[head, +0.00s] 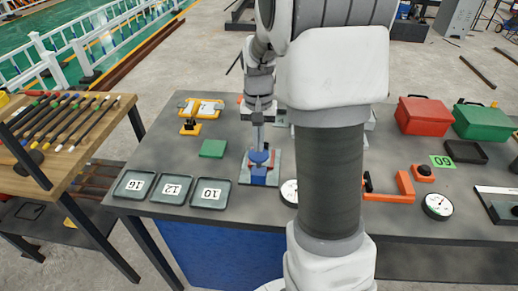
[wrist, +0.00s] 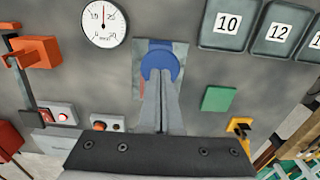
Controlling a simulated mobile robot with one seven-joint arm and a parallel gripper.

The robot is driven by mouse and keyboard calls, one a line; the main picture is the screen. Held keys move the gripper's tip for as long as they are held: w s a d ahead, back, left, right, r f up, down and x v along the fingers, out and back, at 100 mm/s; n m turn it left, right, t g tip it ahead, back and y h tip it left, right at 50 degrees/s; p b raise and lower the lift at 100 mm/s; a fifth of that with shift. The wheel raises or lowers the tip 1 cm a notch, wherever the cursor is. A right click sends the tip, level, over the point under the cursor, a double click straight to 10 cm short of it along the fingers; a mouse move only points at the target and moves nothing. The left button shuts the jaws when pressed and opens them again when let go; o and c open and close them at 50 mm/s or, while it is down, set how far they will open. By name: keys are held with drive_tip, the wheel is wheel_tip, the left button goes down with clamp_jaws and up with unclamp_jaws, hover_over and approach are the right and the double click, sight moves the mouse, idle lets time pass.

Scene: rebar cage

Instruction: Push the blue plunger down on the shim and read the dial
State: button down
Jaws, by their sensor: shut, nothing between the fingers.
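The blue plunger (head: 258,156) stands on a light grey base plate near the front of the bench, left of my arm. My gripper (head: 257,143) points down right above it, fingers together and empty. In the wrist view the fingertips (wrist: 160,78) overlap the round blue top (wrist: 160,62); I cannot tell whether they touch it. A shim under the plunger cannot be made out. The round white dial (wrist: 104,24) lies beside the plunger, its needle pointing roughly up, the figures too small to read surely. In the head view my arm partly hides this dial (head: 289,191).
Trays marked 16 (head: 135,185), 12 (head: 171,188) and 10 (head: 210,193) line the front left. A green block (head: 213,148) lies left of the plunger. Red (head: 423,116) and green (head: 484,122) boxes and a second dial (head: 437,205) are at right.

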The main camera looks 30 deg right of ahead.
drive_tip(key=shift+r+p, duration=2.05)
drive_tip(key=shift+r, duration=0.85)
drive_tip(key=s+a+r+n+t, duration=0.2)
drive_tip(key=s+a+r, duration=0.4)
drive_tip(key=s, duration=0.3)
drive_tip(key=s+a+r+n+t, duration=0.3)
drive_tip(key=s+a+r, duration=0.3)
drive_tip(key=s, duration=0.3)
drive_tip(key=shift+s+a+n+t, duration=0.2)
drive_tip(key=shift+s+n+t, duration=0.15)
drive_tip(key=shift+n, duration=0.55)
drive_tip(key=shift+r, duration=0.1)
